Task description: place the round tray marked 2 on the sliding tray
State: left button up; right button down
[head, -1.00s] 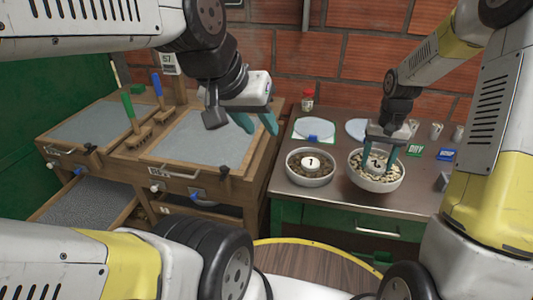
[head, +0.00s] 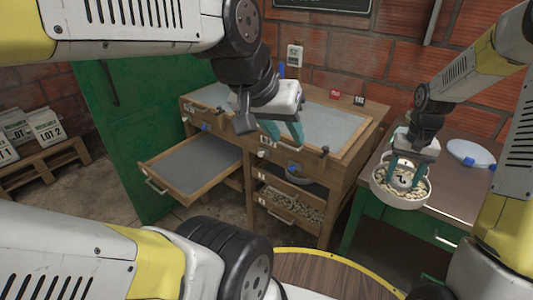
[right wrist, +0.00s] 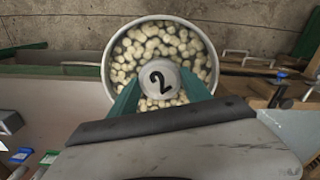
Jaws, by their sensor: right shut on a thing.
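The round tray marked 2 (head: 379,188) is a white bowl of pale beans with a round knob in the middle. My right gripper (head: 406,176) is shut on that knob and holds the tray over the front left of the steel-topped table. The tray (right wrist: 107,62) also shows in the right wrist view, between teal fingers (right wrist: 168,98). The sliding tray (head: 195,165) is a wooden-framed grey panel pulled out to the left of the wooden bench, empty. My left gripper (head: 284,133) is open and empty in front of the bench top.
The wooden bench (head: 335,135) stands between the sliding tray and the table (head: 450,190). A lower drawer (head: 292,208) holds beans. A green door (head: 115,130) is behind the sliding tray. A white disc (head: 470,152) lies on the table. A pallet with lot bags (head: 45,125) is far left.

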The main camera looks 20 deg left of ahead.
aim_at(185, 170)
jog(key=u, duration=1.85)
jog(key=i+l+u, duration=0.25)
jog(key=i+l, duration=0.2)
jog(key=i, duration=0.25)
jog(key=i+l+u, duration=0.3)
jog(key=i+l, duration=0.3)
jog(key=i, duration=0.1)
